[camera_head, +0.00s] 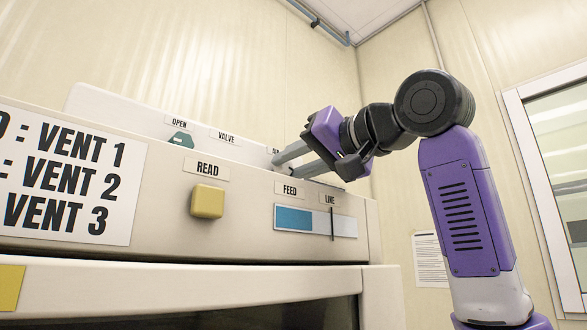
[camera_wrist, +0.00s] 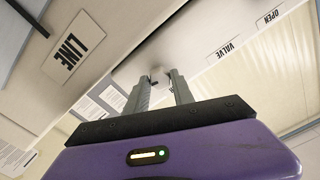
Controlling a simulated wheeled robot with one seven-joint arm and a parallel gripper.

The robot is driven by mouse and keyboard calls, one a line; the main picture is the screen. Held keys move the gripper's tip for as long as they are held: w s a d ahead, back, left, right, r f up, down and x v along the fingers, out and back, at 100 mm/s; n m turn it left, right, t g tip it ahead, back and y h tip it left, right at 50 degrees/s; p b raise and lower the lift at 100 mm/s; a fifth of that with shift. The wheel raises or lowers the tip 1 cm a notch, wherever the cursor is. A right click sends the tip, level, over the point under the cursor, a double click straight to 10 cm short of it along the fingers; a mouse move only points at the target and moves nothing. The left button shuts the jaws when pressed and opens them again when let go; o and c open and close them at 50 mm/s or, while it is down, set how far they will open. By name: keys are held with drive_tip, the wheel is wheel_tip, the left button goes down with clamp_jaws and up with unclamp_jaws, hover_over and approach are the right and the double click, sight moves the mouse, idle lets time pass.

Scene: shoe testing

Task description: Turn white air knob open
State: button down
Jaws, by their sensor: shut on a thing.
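My gripper (camera_head: 280,158) reaches in from the right to behind the raised front edge of the beige panel. In the wrist view its two grey fingers (camera_wrist: 163,76) are closed around a small pale knob (camera_wrist: 160,70), the white air knob, seen only in part between the fingertips. In the head view the knob is hidden behind the panel edge and fingers. The OPEN label (camera_head: 179,123) stands above a green piece (camera_head: 181,140) at left. The VALVE label (camera_head: 225,136) lies between that piece and my gripper. The knob's turn angle cannot be told.
The panel front (camera_head: 160,205) carries a yellow button (camera_head: 207,201) under READ and a blue and white gauge (camera_head: 315,220) under FEED and LINE. A vent notice (camera_head: 65,180) is at left. A window (camera_head: 560,150) is at right. The air above the panel is clear.

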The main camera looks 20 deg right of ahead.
drive_tip(key=shift+m, duration=0.9)
drive_tip(key=c, duration=1.1)
unclamp_jaws()
drive_tip(key=b+v, duration=0.3)
drive_tip(key=v, duration=0.4)
drive_tip(key=shift+s+d, duration=0.15)
drive_tip(key=shift+s, duration=0.2)
drive_tip(key=shift+r, duration=0.1)
